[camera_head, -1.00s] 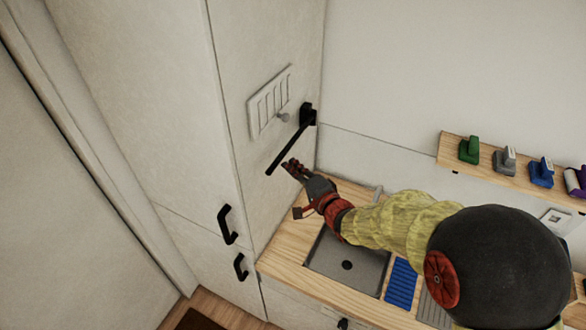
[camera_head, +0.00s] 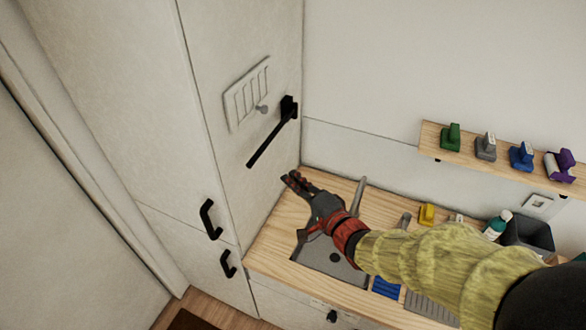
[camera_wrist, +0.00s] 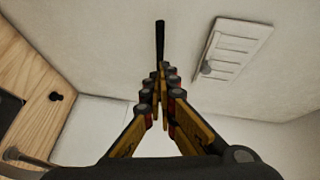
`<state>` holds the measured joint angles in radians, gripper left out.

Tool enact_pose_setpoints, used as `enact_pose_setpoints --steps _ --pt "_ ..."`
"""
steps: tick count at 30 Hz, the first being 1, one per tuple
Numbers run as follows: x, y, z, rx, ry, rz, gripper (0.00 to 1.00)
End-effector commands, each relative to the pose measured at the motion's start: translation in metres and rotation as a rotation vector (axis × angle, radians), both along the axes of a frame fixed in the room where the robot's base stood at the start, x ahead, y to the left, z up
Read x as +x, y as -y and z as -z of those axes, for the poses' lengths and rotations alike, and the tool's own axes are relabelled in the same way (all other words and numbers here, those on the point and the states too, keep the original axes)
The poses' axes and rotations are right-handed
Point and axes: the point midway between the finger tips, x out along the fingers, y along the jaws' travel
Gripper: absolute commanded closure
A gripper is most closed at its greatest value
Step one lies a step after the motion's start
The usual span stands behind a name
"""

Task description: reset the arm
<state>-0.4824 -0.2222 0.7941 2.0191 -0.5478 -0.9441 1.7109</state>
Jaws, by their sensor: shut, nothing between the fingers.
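My arm, in a yellow sleeve, reaches from the lower right in the head view. My gripper (camera_head: 291,181) is shut and empty, above the back left of the wooden counter (camera_head: 264,242). It is below and to the right of a black bar (camera_head: 268,141) mounted on the side of the tall cabinet. In the wrist view the closed fingers (camera_wrist: 163,72) point toward the black bar (camera_wrist: 159,40). I cannot tell the exact gap, but the head view shows them apart.
A vent panel with a knob (camera_head: 247,95) sits on the cabinet side, left of the bar. The sink (camera_head: 322,262) lies under my arm. A shelf (camera_head: 436,142) with several coloured items hangs on the right wall. A dark bin (camera_head: 529,234) and a bottle (camera_head: 497,224) stand at the right.

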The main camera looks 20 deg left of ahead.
Motion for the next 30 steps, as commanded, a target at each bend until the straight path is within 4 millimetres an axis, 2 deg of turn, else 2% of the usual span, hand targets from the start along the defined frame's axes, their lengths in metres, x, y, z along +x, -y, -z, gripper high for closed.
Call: enact_pose_setpoints --steps 9,11,14,15,18,20,25,30 --pt "-0.002 0.002 0.001 -0.028 0.031 -0.005 1.00" --pt "-0.001 0.004 0.008 -0.084 0.058 -0.006 1.00" --pt "0.003 0.017 0.038 -0.261 0.100 0.002 1.00" --pt "0.003 0.027 0.057 -0.357 0.106 0.005 1.00" --pt "-0.001 0.058 0.096 -0.608 0.113 -0.007 1.00" --pt "-0.006 0.079 0.108 -0.749 0.116 -0.025 1.00" --pt "-0.028 0.154 0.135 -1.105 0.082 -0.105 1.00" --pt "-0.071 0.232 0.146 -1.350 -0.007 -0.228 1.00"
